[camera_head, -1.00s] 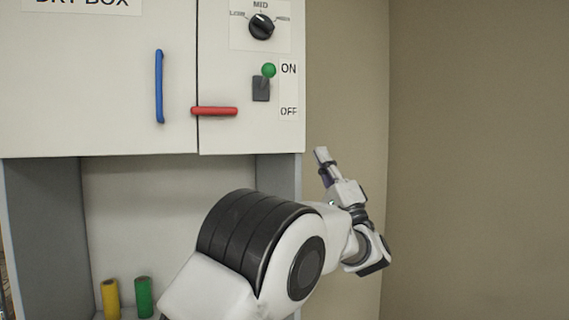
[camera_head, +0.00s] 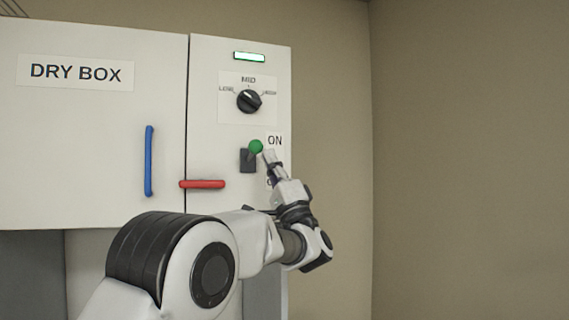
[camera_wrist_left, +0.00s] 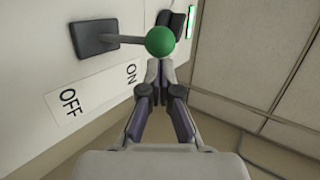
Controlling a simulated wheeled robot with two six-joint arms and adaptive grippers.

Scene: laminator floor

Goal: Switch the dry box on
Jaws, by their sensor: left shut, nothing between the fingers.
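The dry box (camera_head: 160,185) is a white cabinet with a "DRY BOX" label. Its switch is a lever with a green ball (camera_head: 255,146) on a dark plate (camera_head: 247,161); the ball is level with the ON label (camera_head: 275,140). The OFF label is mostly hidden behind my gripper, but shows in the left wrist view (camera_wrist_left: 69,103). My left gripper (camera_head: 268,156) is shut and empty, its tips just beside the ball. In the left wrist view the ball (camera_wrist_left: 160,41) is right beyond the fingertips (camera_wrist_left: 160,68); I cannot tell whether they touch. My right gripper is not in view.
A lit green-white indicator (camera_head: 249,57) is at the top of the panel, above a black dial (camera_head: 249,101). A blue vertical handle (camera_head: 149,161) and a red horizontal bar (camera_head: 203,184) stick out from the front. Bare wall and free room lie to the right.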

